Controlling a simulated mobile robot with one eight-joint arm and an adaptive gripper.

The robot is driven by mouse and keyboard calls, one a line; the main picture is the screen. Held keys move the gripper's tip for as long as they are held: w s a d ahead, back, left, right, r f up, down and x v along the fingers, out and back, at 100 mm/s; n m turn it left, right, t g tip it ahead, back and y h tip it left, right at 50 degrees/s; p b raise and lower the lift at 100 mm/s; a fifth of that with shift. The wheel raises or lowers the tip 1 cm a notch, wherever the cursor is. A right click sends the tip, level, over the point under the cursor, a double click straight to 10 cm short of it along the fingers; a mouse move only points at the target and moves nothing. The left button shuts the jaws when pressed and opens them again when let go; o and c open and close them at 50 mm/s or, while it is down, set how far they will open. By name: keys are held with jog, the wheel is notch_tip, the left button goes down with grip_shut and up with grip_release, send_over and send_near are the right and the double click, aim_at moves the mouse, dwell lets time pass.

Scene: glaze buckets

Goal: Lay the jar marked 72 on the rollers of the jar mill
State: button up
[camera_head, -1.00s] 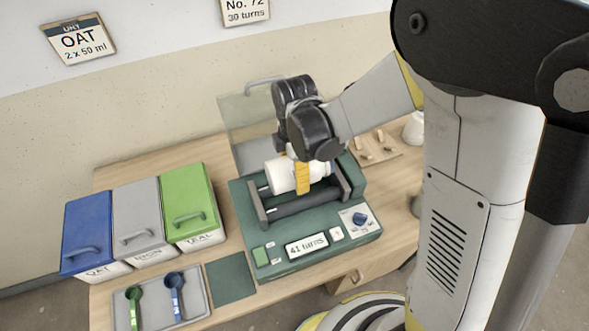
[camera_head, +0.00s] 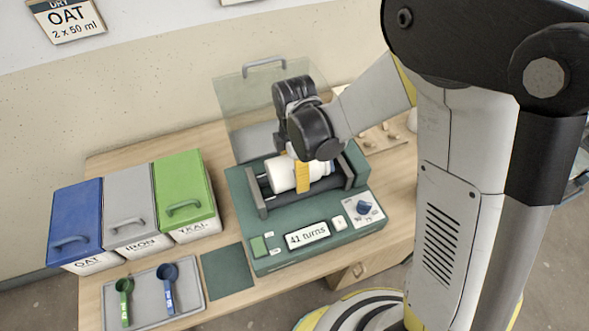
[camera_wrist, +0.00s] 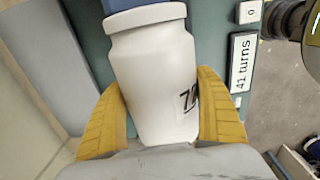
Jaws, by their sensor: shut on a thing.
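The white jar (camera_wrist: 152,75) has a blue lid (camera_wrist: 130,4) and a dark mark that reads as 72, partly hidden by a finger. My gripper (camera_wrist: 165,118) is shut on the jar, one yellow finger on each side. In the head view the jar (camera_head: 283,177) lies on its side at the rollers of the green jar mill (camera_head: 237,200), and my gripper (camera_head: 303,176) is around it from above. The front dark roller (camera_head: 300,196) shows below the jar. I cannot tell whether the jar touches both rollers. The mill's display (camera_head: 307,235) reads 41 turns.
The mill's clear cover (camera_head: 240,100) stands raised behind it. Blue (camera_head: 75,220), grey (camera_head: 130,210) and green (camera_head: 183,190) lidded bins stand at the left. A tray (camera_head: 190,305) with a green scoop (camera_head: 124,300) and a blue scoop (camera_head: 167,285) lies at the front left.

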jog(key=o, duration=1.4)
jog(key=shift+r, duration=0.1)
notch_tip(320, 180, up, 12)
jog(key=s+d+r+m+t+b, duration=0.1)
jog(key=s+d+m+t, duration=0.1)
jog(key=d+m, duration=0.3)
jog(key=s+d+r+m+t, duration=0.2)
jog(key=s+d+m, duration=0.2)
jog(key=m, duration=0.5)
jog(key=s+d+r+m+t+b, duration=0.1)
jog(key=s+d+m+t, duration=0.2)
jog(key=m, duration=0.4)
jog(key=shift+s+d+r+b, duration=0.2)
jog(key=shift+s+d, duration=0.15)
jog(key=shift+d, duration=0.35)
jog(key=shift+s+d+r+b, duration=0.2)
jog(key=shift+s+d, duration=0.15)
jog(key=shift+d, duration=0.3)
